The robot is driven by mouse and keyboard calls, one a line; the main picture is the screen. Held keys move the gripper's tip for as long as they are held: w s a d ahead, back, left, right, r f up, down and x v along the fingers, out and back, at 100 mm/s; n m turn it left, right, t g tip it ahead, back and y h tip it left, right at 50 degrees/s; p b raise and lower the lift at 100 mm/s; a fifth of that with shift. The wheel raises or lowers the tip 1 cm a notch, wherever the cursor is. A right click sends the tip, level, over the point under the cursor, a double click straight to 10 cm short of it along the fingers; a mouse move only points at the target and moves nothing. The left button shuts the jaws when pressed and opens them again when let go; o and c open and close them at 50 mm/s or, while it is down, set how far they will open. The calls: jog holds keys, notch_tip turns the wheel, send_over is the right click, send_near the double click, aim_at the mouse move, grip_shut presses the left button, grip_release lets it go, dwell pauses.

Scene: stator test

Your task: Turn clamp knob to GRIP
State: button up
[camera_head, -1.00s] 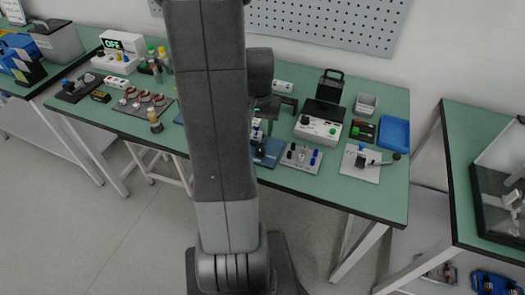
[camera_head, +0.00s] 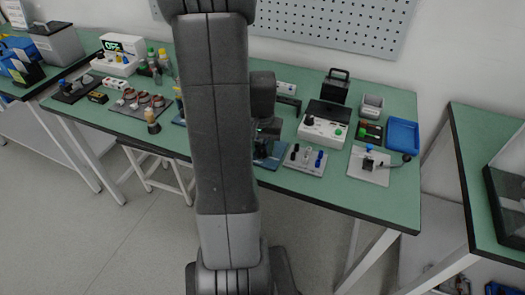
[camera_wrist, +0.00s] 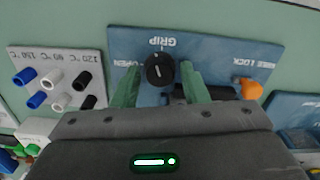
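The clamp knob (camera_wrist: 159,69) is a round black knob with a white line, on a blue panel (camera_wrist: 222,52) in the wrist view. The panel shows upside-down labels, GRIP above the knob and OPEN to its left. The white line runs roughly up-down in the picture; which end is the pointer I cannot tell. My gripper (camera_wrist: 160,76) has its two green fingers apart, one on each side of the knob, with a visible gap to it. In the head view my arm hides most of the panel (camera_head: 268,163) and the knob.
A grey board (camera_wrist: 60,66) with blue, white and black pegs lies to the left. In the head view a white control box (camera_head: 323,130) and a blue tray (camera_head: 402,136) stand to the right.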

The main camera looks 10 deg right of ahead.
aim_at(262, 150)
jog(key=c, duration=0.5)
jog(key=shift+m, duration=2.1)
jog(key=shift+c, duration=0.2)
jog(key=o, duration=0.7)
jog(key=shift+o, duration=0.2)
notch_tip(262, 150, up, 6)
jog(key=p, duration=0.5)
jog(key=shift+r, duration=0.1)
